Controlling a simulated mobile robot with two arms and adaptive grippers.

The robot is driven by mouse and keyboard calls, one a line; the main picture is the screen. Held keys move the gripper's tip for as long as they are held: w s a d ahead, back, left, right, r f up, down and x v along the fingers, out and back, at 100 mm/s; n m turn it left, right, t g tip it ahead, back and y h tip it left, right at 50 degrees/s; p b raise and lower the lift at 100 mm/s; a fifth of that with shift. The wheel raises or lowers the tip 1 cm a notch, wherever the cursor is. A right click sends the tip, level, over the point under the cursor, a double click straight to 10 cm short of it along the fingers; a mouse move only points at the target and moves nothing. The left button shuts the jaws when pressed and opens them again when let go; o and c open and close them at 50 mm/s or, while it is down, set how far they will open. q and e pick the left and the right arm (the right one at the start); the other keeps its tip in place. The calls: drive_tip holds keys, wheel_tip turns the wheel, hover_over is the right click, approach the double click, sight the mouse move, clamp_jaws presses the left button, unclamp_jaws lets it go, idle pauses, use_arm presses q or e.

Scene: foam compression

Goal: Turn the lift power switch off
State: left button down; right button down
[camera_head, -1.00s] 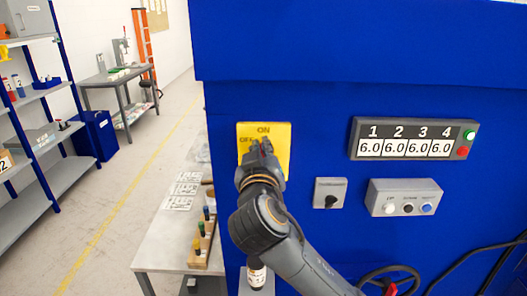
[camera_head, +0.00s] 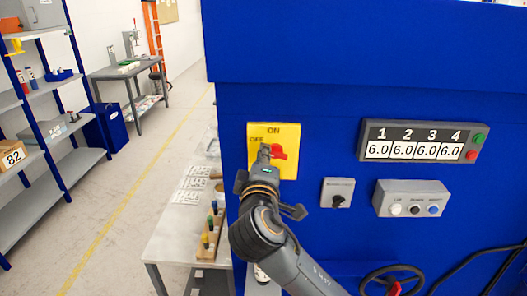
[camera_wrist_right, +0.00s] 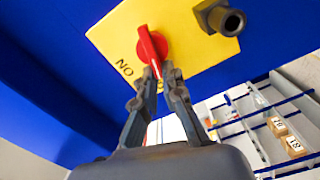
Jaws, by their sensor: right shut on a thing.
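The lift power switch is a red rotary knob (camera_head: 279,152) on a yellow plate (camera_head: 291,136) fixed to the blue machine. The plate reads ON at the top and OFF at its left in the head view. My right gripper (camera_head: 266,151) is at the knob, hiding part of it. In the right wrist view the red knob (camera_wrist_right: 152,43) shows in front of the fingers, and my right gripper (camera_wrist_right: 162,72) is shut on its lower end. That end lies beside lettering partly hidden by the fingers. My left gripper is out of view.
A display panel (camera_head: 419,125) reads 6.0 in each window. Below are a small box with a black knob (camera_head: 338,200) and a button box (camera_head: 411,211). A grey cylindrical fitting (camera_wrist_right: 222,19) sticks out by the plate. A work table (camera_head: 170,234) stands left of the machine.

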drive_tip(key=shift+f+n, duration=0.35)
drive_tip(key=shift+n, duration=0.35)
drive_tip(key=shift+f+n, duration=0.3)
drive_tip(key=shift+n, duration=0.4)
drive_tip(key=c, duration=1.5)
unclamp_jaws()
drive_tip(key=shift+d, duration=0.1)
drive_tip(key=shift+o, duration=0.3)
drive_tip(key=shift+d+r, duration=0.1)
drive_tip(key=shift+r, duration=0.05)
drive_tip(key=s, duration=1.2)
